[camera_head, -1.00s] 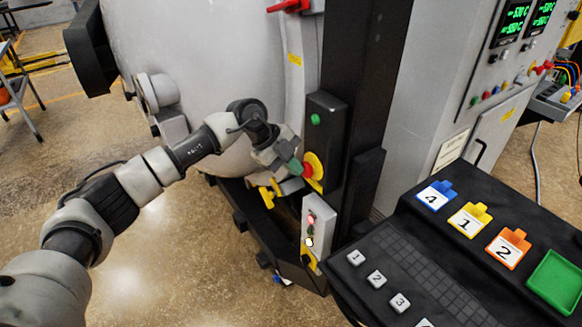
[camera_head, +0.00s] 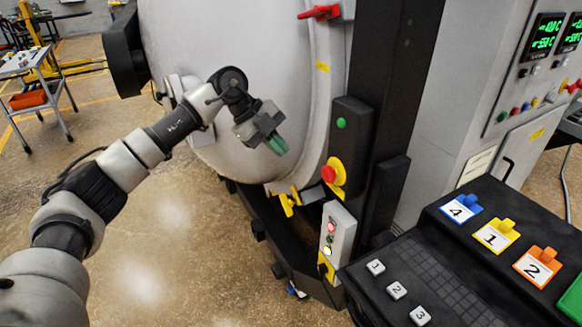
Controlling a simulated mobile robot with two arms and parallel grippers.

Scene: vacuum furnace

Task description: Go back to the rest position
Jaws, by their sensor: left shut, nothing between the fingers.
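My left gripper (camera_head: 277,146) has green fingertips. It is shut and empty, in the air in front of the large grey furnace vessel (camera_head: 240,60). It points down and to the right, apart from the black control box (camera_head: 351,148) with a green button and a red button on a yellow plate. My left arm reaches in from the lower left. My right gripper does not show.
A grey box with lit buttons (camera_head: 337,232) stands below the control box. A black table (camera_head: 440,270) at right holds numbered tags and small blocks. A grey cabinet (camera_head: 470,100) with green displays stands behind. A cart (camera_head: 35,90) is far left. The floor at lower left is clear.

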